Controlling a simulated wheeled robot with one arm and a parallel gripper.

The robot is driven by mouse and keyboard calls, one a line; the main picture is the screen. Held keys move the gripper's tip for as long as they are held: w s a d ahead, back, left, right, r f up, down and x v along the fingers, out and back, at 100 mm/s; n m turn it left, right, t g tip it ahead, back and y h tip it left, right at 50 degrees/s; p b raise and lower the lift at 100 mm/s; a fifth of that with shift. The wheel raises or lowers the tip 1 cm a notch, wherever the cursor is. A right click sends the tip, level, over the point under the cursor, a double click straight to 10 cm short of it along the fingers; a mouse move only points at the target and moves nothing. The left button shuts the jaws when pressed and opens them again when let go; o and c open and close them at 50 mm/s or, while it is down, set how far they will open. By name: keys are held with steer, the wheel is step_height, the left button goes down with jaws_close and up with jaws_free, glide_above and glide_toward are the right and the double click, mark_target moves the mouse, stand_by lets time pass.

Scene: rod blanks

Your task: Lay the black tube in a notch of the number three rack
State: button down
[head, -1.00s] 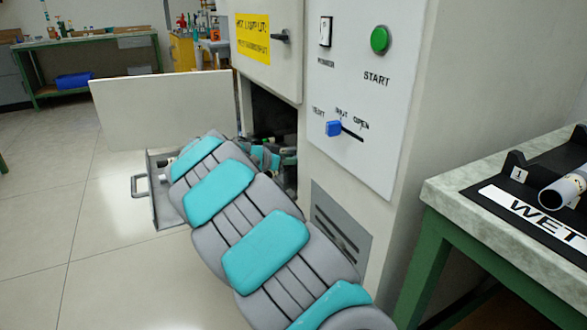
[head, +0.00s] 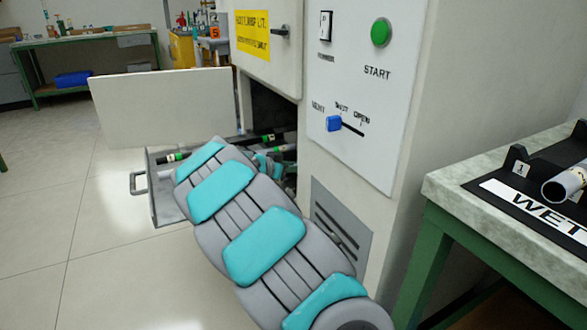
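Black tube lengths with green bands show on both sides of my arm at the open drawer of the machine: one at the left (head: 174,157) and one at the right (head: 266,138). They lie roughly in line, but I cannot tell whether they are one tube. My arm reaches down over the drawer (head: 137,183). Its small far end shows near the machine opening, but my gripper's fingers are hidden behind the arm, so its grip is not visible. The number three rack is not identifiable in view.
A black rack marked 1 and WET (head: 521,168) holds a grey tube (head: 566,185) on the green-legged table (head: 450,182) at right. The machine (head: 350,90) stands close beside my arm. Floor at left is clear.

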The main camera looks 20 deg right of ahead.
steer(key=shift+f+b, duration=0.4)
steer(key=shift+b, duration=0.3)
steer(key=c, duration=0.6)
jaws_free()
steer(key=shift+c, duration=0.2)
steer(key=shift+r+p, duration=0.45)
steer(key=shift+p, duration=0.5)
steer(key=v, duration=1.2)
steer(key=shift+r, duration=0.25)
